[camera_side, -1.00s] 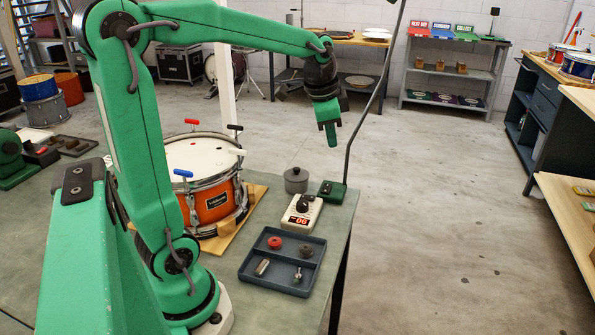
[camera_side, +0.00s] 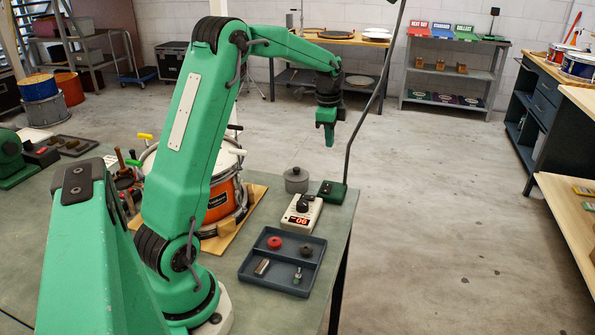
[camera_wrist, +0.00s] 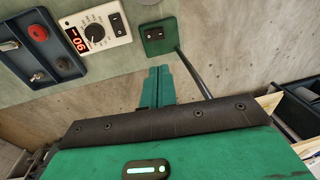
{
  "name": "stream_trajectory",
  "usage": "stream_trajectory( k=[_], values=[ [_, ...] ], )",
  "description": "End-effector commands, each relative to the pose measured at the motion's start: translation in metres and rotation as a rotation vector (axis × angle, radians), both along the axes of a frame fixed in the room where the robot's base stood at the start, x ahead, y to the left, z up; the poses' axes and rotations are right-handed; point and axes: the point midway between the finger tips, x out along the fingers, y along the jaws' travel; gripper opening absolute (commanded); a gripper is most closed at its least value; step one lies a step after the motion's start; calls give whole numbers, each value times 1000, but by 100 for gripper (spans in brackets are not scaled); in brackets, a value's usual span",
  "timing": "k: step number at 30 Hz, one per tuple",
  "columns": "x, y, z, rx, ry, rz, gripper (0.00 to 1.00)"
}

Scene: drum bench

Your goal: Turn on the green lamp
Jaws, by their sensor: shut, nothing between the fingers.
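The green lamp's base (camera_side: 332,191) stands at the bench's right edge, with a dark switch on top. Its thin dark stem (camera_side: 362,110) rises out of the picture, so the lamp head is hidden. In the wrist view the base (camera_wrist: 158,36) shows its small black rocker switch (camera_wrist: 154,33). My gripper (camera_side: 329,141) is shut and empty, high above the bench and apart from the base. In the wrist view its fingertips (camera_wrist: 159,70) point toward the base, just below it in the picture. I cannot tell whether the lamp is lit.
A white control box (camera_side: 301,212) with a dial and red "06" display stands beside the base. A lidded grey pot (camera_side: 296,180) is behind it. A dark tray (camera_side: 262,283) with small parts lies in front. An orange drum (camera_side: 221,202) is at left. Bare floor lies right.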

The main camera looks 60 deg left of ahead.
Motion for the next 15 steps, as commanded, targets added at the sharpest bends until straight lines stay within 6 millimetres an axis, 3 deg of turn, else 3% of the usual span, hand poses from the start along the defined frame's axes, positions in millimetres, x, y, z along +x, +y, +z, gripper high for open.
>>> stream_trajectory(
  k=[15],
  values=[
    [2,7,-6,-1,8,-17,0]
  ],
)
